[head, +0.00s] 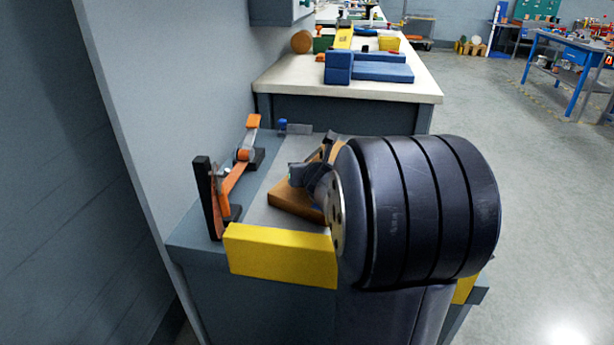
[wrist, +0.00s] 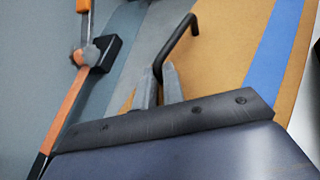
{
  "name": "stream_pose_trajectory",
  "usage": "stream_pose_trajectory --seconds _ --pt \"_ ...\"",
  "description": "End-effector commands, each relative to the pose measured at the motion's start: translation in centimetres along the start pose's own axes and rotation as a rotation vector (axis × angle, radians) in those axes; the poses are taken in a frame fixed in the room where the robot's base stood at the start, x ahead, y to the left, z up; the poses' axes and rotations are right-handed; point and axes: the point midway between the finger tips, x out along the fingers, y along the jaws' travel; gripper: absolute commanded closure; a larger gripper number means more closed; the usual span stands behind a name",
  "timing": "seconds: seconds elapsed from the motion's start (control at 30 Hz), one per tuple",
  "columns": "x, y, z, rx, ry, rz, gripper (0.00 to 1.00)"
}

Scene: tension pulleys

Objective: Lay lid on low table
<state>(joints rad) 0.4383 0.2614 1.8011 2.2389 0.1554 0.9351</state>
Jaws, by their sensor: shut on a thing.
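A flat orange-tan lid (wrist: 225,65) with a blue stripe and a bent black handle (wrist: 180,42) fills the middle and right of the wrist view. My gripper (wrist: 160,88) is shut on the black handle near its lower end. In the head view, the brown lid (head: 290,197) shows only in part behind my dark arm, over or on the grey bench top. I cannot tell whether it touches that surface. My arm hides most of the gripper there. No surface in view is plainly marked as the low table.
An orange tension arm (head: 237,172) and a black upright (head: 207,197) stand left of the lid. A yellow block (head: 280,255) edges the bench front. Behind, a white counter (head: 420,88) carries blue blocks (head: 370,70). Open floor (head: 490,110) lies right.

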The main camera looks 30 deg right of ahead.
Motion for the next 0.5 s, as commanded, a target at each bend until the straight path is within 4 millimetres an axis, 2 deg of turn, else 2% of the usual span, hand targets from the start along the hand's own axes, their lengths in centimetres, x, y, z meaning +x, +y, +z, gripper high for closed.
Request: stream_pose_trajectory --seconds 0.33,0.37,0.5 --pt "0.13 -0.03 -0.3 0.0 -0.001 0.0 1.0" --pt "0.07 -0.01 -0.15 0.0 -0.001 0.0 0.88" --pt "0.06 -0.01 -0.12 0.0 0.0 0.0 0.77"
